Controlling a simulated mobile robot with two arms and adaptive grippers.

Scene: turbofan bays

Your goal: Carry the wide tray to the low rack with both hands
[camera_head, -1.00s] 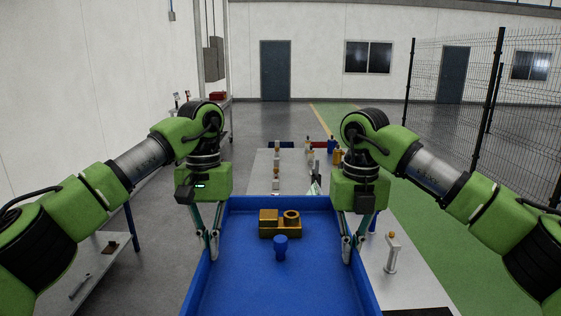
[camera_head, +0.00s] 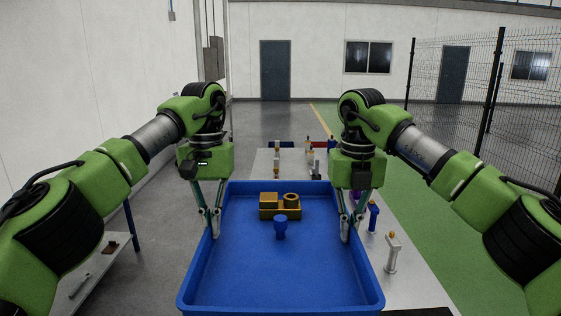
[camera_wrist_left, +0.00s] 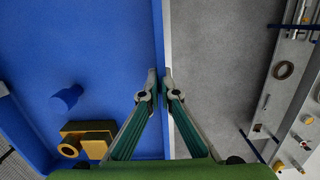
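The wide blue tray (camera_head: 250,270) spans the lower middle of the head view, and its floor also shows in the left wrist view (camera_wrist_left: 90,40). A brass-coloured block with a ring (camera_head: 279,212) and a blue knob-shaped part (camera_head: 281,228) stand in it. My left gripper (camera_head: 212,228) is shut on the tray's left side wall; in the left wrist view its fingertips (camera_wrist_left: 159,78) lie either side of that wall. My right gripper (camera_head: 350,230) is at the right side wall, opposite, and looks shut on it. I cannot tell for certain which piece of furniture is the low rack.
A grey table (camera_head: 400,285) with several small parts lies beyond and right of the tray. A low grey shelf (camera_head: 90,275) holding a few items stands at the left. A wire fence (camera_head: 490,110) is at the right. Open grey floor (camera_head: 160,240) lies between shelf and tray.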

